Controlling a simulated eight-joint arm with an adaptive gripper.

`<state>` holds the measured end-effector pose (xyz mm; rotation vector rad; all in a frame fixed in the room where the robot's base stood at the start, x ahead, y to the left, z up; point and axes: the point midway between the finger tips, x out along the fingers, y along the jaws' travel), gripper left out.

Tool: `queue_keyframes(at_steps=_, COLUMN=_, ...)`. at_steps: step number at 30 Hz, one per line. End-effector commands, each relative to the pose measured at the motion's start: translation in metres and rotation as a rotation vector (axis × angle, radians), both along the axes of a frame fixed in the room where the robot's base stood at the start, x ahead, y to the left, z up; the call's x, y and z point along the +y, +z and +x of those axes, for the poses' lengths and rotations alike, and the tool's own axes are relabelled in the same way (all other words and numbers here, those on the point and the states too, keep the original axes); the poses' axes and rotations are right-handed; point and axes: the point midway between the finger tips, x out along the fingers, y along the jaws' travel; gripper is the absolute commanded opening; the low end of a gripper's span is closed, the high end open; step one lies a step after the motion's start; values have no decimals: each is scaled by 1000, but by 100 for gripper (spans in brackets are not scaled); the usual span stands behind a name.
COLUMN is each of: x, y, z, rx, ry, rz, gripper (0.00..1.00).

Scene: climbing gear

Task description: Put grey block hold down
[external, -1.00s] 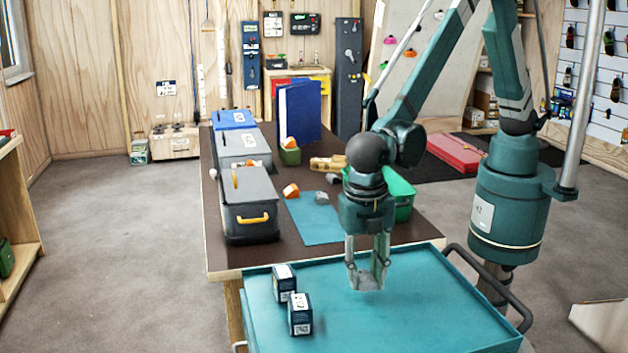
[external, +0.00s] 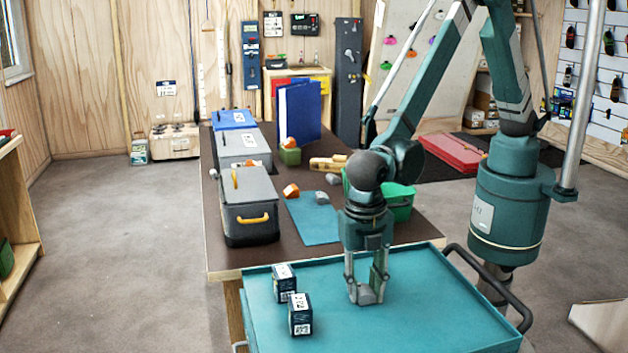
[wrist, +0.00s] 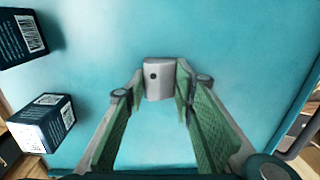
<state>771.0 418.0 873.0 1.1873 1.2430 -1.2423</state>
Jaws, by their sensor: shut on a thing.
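A grey block hold (external: 366,295) is between the fingertips of my gripper (external: 367,292), low over the teal tray cart (external: 440,318). In the wrist view the hold (wrist: 159,79) is a pale grey block with a dark hole, and the green-padded fingers of my gripper (wrist: 160,85) close on its sides. The tray surface (wrist: 225,40) lies behind it. I cannot tell whether the hold touches the tray.
Two dark boxes with labels, one farther back (external: 284,282) and one nearer (external: 300,315), stand on the tray left of my gripper. The tray is bare to the right. The brown table behind holds a blue mat (external: 312,228), a dark lidded case (external: 249,205) and a green bin (external: 398,205).

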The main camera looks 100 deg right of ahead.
Motion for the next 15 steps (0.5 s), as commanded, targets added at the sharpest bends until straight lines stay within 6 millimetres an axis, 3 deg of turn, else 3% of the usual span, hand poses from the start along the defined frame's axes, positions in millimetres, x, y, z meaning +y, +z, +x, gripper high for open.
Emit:
queue_keyframes(at_steps=1, x=0, y=-2, z=0, rx=0, ry=0, rz=0, gripper=14)
queue_keyframes(at_steps=2, x=0, y=-2, z=0, rx=0, ry=0, rz=0, gripper=29)
queue_keyframes(at_steps=5, x=0, y=-1, z=0, rx=0, ry=0, rz=0, gripper=41)
queue_keyframes(at_steps=15, x=0, y=-1, z=0, rx=0, ry=0, rz=0, gripper=41)
